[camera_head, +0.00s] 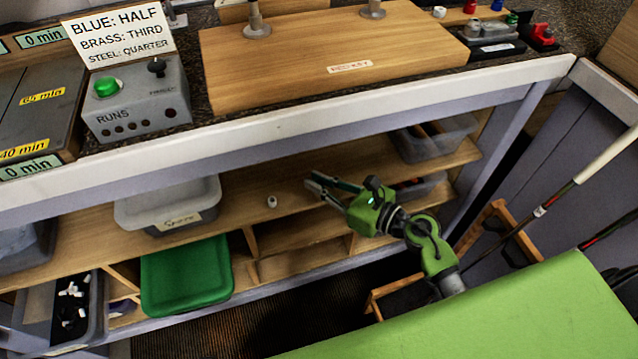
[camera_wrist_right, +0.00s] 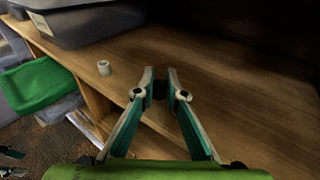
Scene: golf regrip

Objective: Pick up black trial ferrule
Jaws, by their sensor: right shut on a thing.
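My right gripper (camera_head: 318,186) reaches over the wooden shelf under the bench. In the right wrist view, its fingers (camera_wrist_right: 160,84) are closed on a small dark piece, the black trial ferrule (camera_wrist_right: 159,89), between the tips. Most of the ferrule is hidden by the fingers, and I cannot tell whether it touches the shelf. A small white ring-shaped piece (camera_head: 272,201) stands alone on the shelf to the left of the gripper. It also shows in the right wrist view (camera_wrist_right: 104,67).
A lidded grey bin (camera_head: 168,208) stands left on the shelf (camera_head: 245,205); clear bins (camera_head: 432,138) stand right. The bench edge (camera_head: 300,112) runs above my right arm. A green lid (camera_head: 186,275) and a bin of small parts (camera_head: 75,310) are below. Shafts (camera_head: 545,217) lean at right.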

